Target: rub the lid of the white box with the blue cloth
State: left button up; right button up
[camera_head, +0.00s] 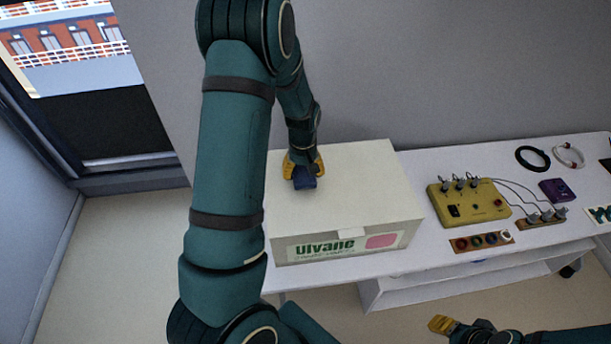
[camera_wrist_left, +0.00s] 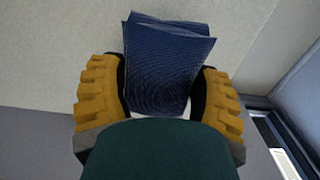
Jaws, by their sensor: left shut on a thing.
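The white box (camera_head: 360,178) stands on the table with its lid closed and "Ulvane" printed on its front. My left gripper (camera_head: 303,172) is over the left part of the lid, shut on the folded blue cloth (camera_head: 305,181). In the left wrist view the cloth (camera_wrist_left: 165,65) sits between the two yellow fingers of the left gripper (camera_wrist_left: 160,95), with the pale lid (camera_wrist_left: 50,50) behind it. The cloth is at or just above the lid; I cannot tell whether it touches. My right gripper (camera_head: 443,325) shows partly at the bottom edge, away from the box, its opening unclear.
The white table (camera_head: 420,160) holds a yellow device (camera_head: 470,203) with knobs and cables right of the box. A connector strip (camera_head: 482,242), a purple box (camera_head: 556,190), a black cable coil (camera_head: 532,158) and a white coil (camera_head: 568,155) lie farther right. The lid's right part is clear.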

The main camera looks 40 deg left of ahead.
pick_arm(q)
jog(key=r, duration=0.1)
jog(key=r+p, duration=0.1)
jog(key=shift+a+r+p, duration=0.2)
jog(key=shift+r+p, duration=0.1)
jog(key=shift+d+r+p, duration=0.1)
jog(key=shift+r+p, duration=0.5)
jog(key=shift+r, duration=0.35)
jog(key=shift+s, duration=0.1)
